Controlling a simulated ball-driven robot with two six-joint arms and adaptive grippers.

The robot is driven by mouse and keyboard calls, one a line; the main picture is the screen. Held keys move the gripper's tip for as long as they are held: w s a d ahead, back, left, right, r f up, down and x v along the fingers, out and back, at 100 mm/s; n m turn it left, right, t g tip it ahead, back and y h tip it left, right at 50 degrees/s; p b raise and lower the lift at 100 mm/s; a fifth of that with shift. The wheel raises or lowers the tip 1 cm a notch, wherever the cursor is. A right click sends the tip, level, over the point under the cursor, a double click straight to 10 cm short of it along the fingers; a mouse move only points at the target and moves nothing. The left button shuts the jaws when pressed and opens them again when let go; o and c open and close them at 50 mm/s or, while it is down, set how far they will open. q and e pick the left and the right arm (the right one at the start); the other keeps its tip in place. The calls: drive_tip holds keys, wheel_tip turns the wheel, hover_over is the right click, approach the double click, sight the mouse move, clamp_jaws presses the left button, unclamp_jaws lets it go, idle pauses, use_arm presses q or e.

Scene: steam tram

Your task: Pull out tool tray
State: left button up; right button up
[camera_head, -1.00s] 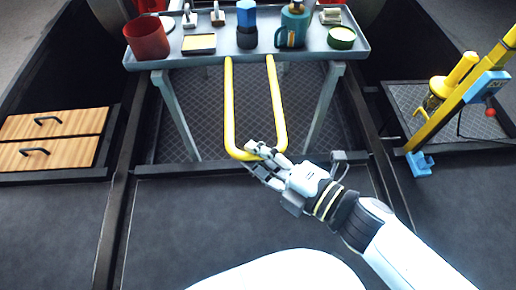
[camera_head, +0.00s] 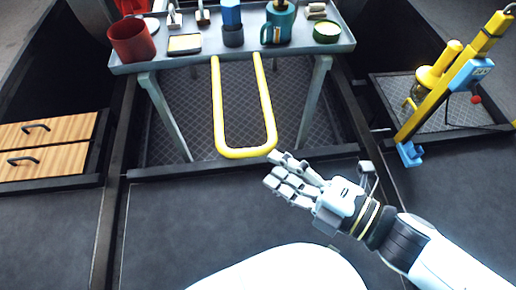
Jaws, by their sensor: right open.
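The tool tray (camera_head: 350,41) is a grey shallow tray on grey legs at the top of the head view. A yellow U-shaped handle (camera_head: 246,153) reaches from its front edge towards me. My right gripper (camera_head: 277,172) is open and empty, just below and right of the handle's near bend, apart from it. On the tray stand a red cup (camera_head: 132,40), a teal mug (camera_head: 279,24), a blue and dark cylinder (camera_head: 232,24), a green round tin (camera_head: 326,31) and a small yellow-topped box (camera_head: 185,44). My left gripper is not in view.
A wooden drawer unit (camera_head: 48,145) with black handles lies at the left. A yellow and blue jack-like device (camera_head: 445,85) stands on a platform at the right. Dark rails edge the grated floor under the tray. The dark floor in front is clear.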

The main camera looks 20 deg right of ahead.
drive_tip(key=v, duration=0.5)
drive_tip(key=shift+a, duration=0.1)
drive_tip(key=shift+w, duration=0.1)
